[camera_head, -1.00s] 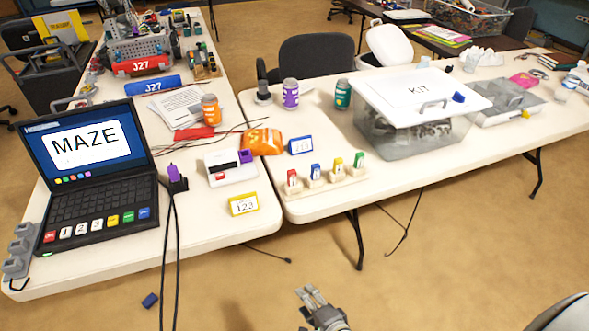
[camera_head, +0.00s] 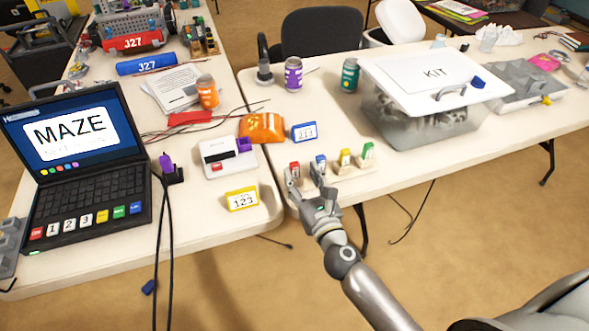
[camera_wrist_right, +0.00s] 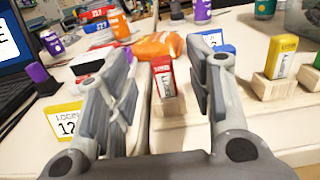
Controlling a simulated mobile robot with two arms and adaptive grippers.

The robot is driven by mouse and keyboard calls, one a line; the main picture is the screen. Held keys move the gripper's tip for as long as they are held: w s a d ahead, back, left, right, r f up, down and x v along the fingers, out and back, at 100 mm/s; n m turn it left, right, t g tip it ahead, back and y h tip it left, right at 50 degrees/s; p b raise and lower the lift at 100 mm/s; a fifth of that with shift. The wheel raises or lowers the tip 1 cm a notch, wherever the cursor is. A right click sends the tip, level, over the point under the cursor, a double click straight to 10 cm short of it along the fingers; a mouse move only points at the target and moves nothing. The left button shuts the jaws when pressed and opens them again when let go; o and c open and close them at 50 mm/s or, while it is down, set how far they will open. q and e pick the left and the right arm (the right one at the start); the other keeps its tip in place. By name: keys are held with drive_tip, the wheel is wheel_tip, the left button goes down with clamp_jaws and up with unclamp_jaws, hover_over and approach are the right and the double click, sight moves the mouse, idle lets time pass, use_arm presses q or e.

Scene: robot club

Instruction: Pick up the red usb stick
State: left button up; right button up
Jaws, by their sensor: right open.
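The red usb stick (camera_head: 293,170) stands upright at the left end of a row of sticks in pale wooden holders (camera_head: 369,168) near the table's front edge. My right gripper (camera_head: 309,183) is open and empty in front of the row, its fingers pointing at the red and blue sticks. In the right wrist view, the red stick (camera_wrist_right: 167,80) stands in its wooden block between the two spread fingers (camera_wrist_right: 162,62), beyond them. I cannot tell how far away it is. My left gripper is not in view.
Blue (camera_head: 320,163), yellow (camera_head: 344,157) and green (camera_head: 368,151) sticks stand to its right. A white box (camera_head: 226,154) and a yellow card (camera_head: 242,199) are to the left. The lidded kit bin (camera_head: 425,125) stands behind, to the right.

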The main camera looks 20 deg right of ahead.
sight(296, 167)
drive_tip(key=shift+w+a+f, duration=0.1)
drive_tip(key=shift+w+f, duration=0.05)
drive_tip(key=shift+w, duration=0.85)
drive_tip(key=shift+w+f, duration=0.2)
drive_tip(key=shift+w, duration=0.75)
drive_tip(key=shift+w+a+f, duration=0.1)
drive_tip(key=shift+w+f, duration=0.05)
drive_tip(key=shift+w, duration=0.85)
drive_tip(key=c, duration=1)
drive_tip(key=shift+r, duration=0.1)
